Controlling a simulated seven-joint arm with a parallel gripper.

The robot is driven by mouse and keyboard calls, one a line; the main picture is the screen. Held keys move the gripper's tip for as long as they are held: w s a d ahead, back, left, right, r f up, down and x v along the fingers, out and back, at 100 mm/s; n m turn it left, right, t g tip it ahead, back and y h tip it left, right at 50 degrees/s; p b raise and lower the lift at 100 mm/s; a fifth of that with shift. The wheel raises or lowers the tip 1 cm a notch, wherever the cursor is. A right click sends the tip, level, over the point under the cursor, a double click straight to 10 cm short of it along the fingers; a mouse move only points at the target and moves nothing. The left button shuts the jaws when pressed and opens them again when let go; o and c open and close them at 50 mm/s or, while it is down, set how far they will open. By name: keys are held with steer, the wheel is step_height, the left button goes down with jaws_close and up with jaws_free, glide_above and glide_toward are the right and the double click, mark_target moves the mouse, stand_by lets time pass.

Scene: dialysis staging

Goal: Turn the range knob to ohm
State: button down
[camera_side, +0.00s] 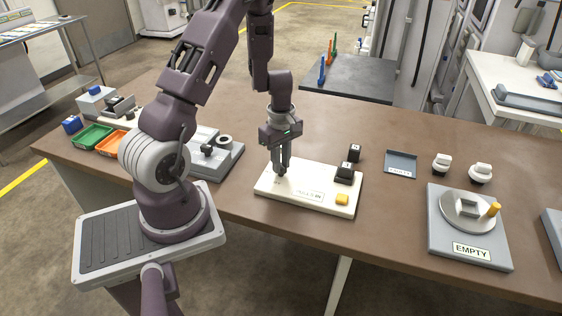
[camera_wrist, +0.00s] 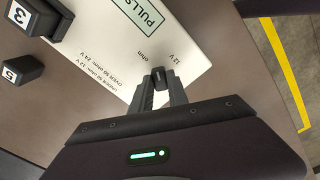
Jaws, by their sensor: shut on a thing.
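The white panel (camera_side: 308,200) lies near the front edge of the brown table; it also shows in the wrist view (camera_wrist: 115,60) with the printed marks "12 V", "ohm" and a "PULLS" label. The small black range knob (camera_wrist: 159,76) stands on the panel near these marks. My gripper (camera_wrist: 160,88) points down with its fingers on either side of the knob, shut on it. In the side view my gripper (camera_side: 282,172) is over the left part of the panel and hides most of the knob. I cannot tell exactly which mark the knob points to.
A black block (camera_side: 344,173) marked 3 sits on the panel's right side, a smaller black block (camera_side: 354,153) behind it. A yellow button (camera_side: 342,199) is at the panel's front right. A grey device (camera_side: 215,155) stands left, a turntable base (camera_side: 470,245) right.

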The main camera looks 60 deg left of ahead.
steer(key=n, duration=0.5)
steer(key=shift+w+a+r+n, duration=0.1)
steer(key=shift+n, duration=0.6)
steer(key=c, duration=1.3)
jaws_free()
step_height(320, 180, up, 7)
